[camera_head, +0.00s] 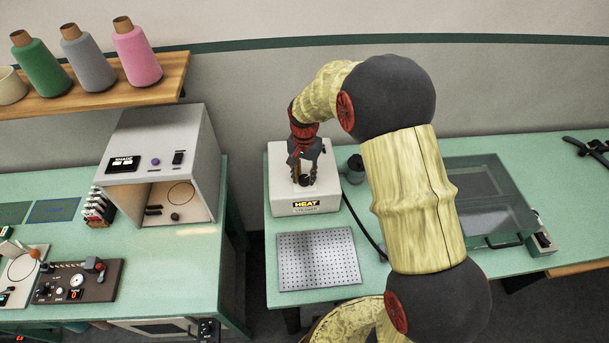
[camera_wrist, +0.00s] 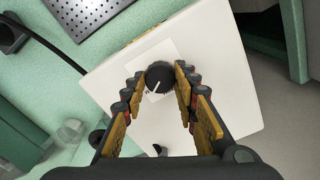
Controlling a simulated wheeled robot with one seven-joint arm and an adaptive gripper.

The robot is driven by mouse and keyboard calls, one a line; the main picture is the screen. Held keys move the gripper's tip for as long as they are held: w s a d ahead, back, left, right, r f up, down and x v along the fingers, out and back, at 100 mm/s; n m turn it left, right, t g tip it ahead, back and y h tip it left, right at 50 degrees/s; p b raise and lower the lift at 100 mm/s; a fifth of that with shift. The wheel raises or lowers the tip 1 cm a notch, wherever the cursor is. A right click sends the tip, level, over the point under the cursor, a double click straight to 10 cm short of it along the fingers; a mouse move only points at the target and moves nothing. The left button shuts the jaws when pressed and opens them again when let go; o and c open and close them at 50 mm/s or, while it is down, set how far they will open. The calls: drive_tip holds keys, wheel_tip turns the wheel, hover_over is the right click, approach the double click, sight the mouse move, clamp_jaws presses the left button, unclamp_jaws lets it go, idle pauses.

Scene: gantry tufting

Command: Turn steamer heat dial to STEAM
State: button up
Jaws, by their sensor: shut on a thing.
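The steamer (camera_head: 280,197) is a white box with a black HEAT label on its front, on the green table. Its heat dial (camera_wrist: 158,77) is a round black knob with a white pointer line, on a pale plate on the box's top in the wrist view. My gripper (camera_head: 304,180) reaches down over the steamer from above. In the wrist view its two fingers (camera_wrist: 160,84) stand on either side of the dial and are shut on it. The dial's markings are too small or hidden to read. In the head view the gripper hides most of the dial.
A perforated metal plate (camera_head: 318,262) lies in front of the steamer. A dark cylinder (camera_head: 355,163) and a black hose (camera_head: 368,227) are at its right. A glassy panel (camera_head: 480,190) lies farther right. A grey SHADE booth (camera_head: 197,135) stands on the left table, across a gap.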

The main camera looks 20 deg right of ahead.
sight(304, 178)
idle(0.4)
drive_tip(key=o, duration=1.1)
drive_tip(key=shift+o, duration=0.3)
wheel_tip(304, 178, up, 12)
drive_tip(key=shift+w, duration=0.1)
idle(0.3)
